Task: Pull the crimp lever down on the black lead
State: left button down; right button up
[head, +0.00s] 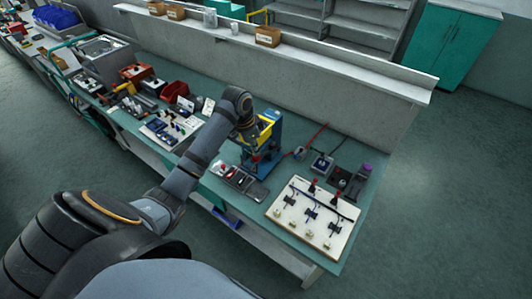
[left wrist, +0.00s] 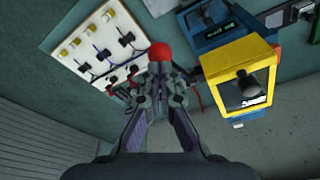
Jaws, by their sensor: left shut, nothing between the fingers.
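The crimp press is blue with a yellow guard frame (head: 265,133); it stands on the green bench in the head view. In the left wrist view its yellow frame (left wrist: 243,66) is right of my fingers and its blue body (left wrist: 208,42) is behind. A red ball knob (left wrist: 160,52), which looks like the lever's end, shows right at my left fingertips (left wrist: 160,75). My left gripper (head: 246,130) is shut and empty beside the press; I cannot tell if it touches the knob. The lever's shaft is hidden. I cannot make out the black lead at the press.
A white board (head: 310,220) with several short leads and red-topped parts lies at the bench's near right end. A dark tray (head: 240,182) lies in front of the press. Small devices (head: 322,165) stand right of it. A low wall (head: 300,75) runs behind the bench.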

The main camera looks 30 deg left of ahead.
aim_at(254, 158)
pick_arm(q)
jog(key=shift+f, duration=0.6)
jog(key=shift+s+f, duration=0.45)
jog(key=shift+f, duration=0.6)
jog(key=shift+s+a+f, duration=0.1)
jog(key=shift+s+f, duration=0.25)
jog(key=shift+f, duration=0.55)
jog(key=shift+s+f+b, duration=0.2)
jog(key=shift+f+b, duration=0.1)
jog(key=shift+f, duration=0.55)
